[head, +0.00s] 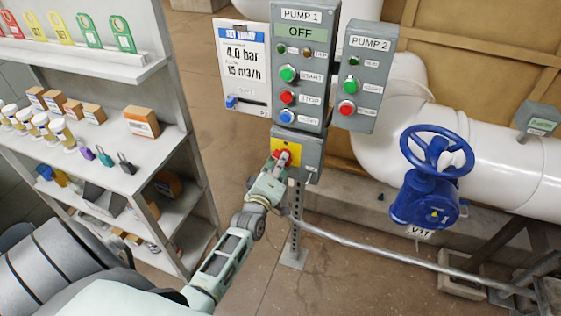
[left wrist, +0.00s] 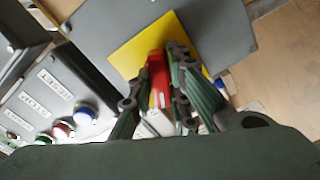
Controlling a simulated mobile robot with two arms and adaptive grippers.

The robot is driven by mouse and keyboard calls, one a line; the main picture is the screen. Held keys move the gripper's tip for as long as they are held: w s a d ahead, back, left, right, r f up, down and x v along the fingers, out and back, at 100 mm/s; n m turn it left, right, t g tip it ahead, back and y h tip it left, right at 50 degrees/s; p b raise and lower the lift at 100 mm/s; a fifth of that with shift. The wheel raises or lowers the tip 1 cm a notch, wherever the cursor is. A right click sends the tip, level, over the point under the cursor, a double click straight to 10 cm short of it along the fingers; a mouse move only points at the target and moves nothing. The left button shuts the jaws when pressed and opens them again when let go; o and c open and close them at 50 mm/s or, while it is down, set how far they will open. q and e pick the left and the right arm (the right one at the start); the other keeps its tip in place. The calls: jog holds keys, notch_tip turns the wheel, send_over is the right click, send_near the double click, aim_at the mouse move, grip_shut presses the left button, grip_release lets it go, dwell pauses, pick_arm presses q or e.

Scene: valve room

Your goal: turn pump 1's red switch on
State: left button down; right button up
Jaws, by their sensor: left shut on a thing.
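Pump 1's panel (head: 302,60) stands on a post, with its display reading OFF. Below it is a grey box with a yellow plate (head: 294,148) that carries the red switch (head: 281,154). My left gripper (head: 282,160) is at the switch, shut on it. In the left wrist view the red switch (left wrist: 158,80) lies between the fingers of my left gripper (left wrist: 166,95), in front of the yellow plate (left wrist: 128,55). The fingers partly hide the switch. My right gripper is not in view.
The Pump 2 panel (head: 366,76) stands right of Pump 1's, and a sign reading 4.0 bar (head: 243,66) hangs left. A blue valve wheel (head: 437,150) sits on the white pipe (head: 500,165) at right. A stocked shelf (head: 90,130) stands at left.

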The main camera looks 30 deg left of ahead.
pick_arm(q)
jog(key=shift+f+m+p, duration=0.1)
jog(key=shift+m+p, duration=0.3)
jog(key=shift+m, duration=5.8)
jog(key=c, duration=1.7)
grip_release()
jog(key=shift+o, duration=0.2)
jog(key=shift+s, duration=0.1)
jog(key=v, duration=1.2)
